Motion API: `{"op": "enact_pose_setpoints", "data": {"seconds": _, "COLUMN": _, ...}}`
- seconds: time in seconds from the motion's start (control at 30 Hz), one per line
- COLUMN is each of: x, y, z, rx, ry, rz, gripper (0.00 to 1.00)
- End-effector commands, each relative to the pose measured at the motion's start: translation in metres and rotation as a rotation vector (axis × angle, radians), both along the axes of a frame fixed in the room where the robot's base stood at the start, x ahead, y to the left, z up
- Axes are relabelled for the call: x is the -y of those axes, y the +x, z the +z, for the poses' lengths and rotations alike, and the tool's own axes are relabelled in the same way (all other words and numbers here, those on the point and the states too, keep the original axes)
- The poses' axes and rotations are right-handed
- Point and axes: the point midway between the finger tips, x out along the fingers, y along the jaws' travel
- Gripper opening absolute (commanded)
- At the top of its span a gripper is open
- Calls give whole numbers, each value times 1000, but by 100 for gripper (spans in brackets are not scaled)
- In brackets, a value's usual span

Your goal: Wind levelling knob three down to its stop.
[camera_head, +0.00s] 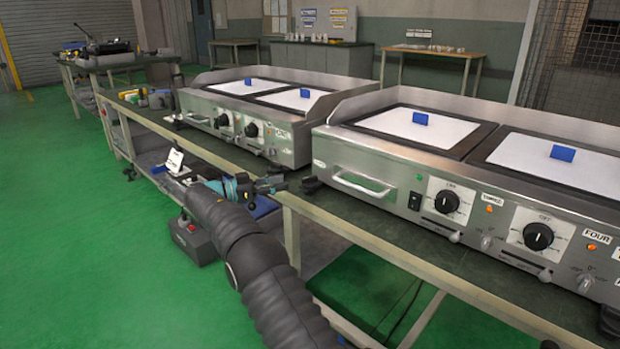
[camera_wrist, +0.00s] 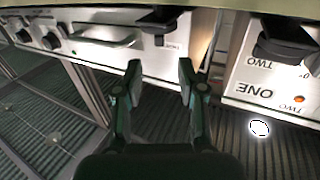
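The right griddle (camera_head: 400,180) has a THREE label (camera_head: 493,199) on its front. A small silver knob (camera_head: 487,242) with a 0 mark sits below that label; it looks like levelling knob three, though its own name is not readable. A black dial (camera_head: 447,202) is to its left. My gripper (camera_head: 277,184) is in front of the gap between the two griddles, well left of the silver knob. In the wrist view my gripper (camera_wrist: 161,72) has its fingers apart with nothing between them.
The left griddle (camera_head: 245,135) stands beside the right one on a long bench (camera_head: 340,225). A bar handle (camera_head: 362,183) sticks out from the right griddle's front. A FOUR label (camera_head: 598,237) and its black dial (camera_head: 538,236) are farther right. Green floor (camera_head: 60,220) is clear at left.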

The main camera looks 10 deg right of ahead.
Motion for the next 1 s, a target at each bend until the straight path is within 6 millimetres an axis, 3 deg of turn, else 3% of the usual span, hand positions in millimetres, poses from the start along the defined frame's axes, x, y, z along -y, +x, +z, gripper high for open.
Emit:
{"op": "enact_pose_setpoints", "data": {"seconds": 0.3, "x": 60, "y": 11, "z": 1, "rx": -1, "ry": 1, "rz": -3, "gripper": 40}}
{"op": "enact_pose_setpoints", "data": {"seconds": 0.5, "x": 86, "y": 16, "z": 1, "rx": -2, "ry": 0, "rz": -1, "gripper": 40}}
{"op": "enact_pose_setpoints", "data": {"seconds": 0.7, "x": 98, "y": 19, "z": 0, "rx": -1, "ry": 1, "rz": 0, "gripper": 40}}
{"op": "enact_pose_setpoints", "data": {"seconds": 1.0, "x": 99, "y": 19, "z": 0, "rx": -1, "ry": 1, "rz": 0, "gripper": 37}}
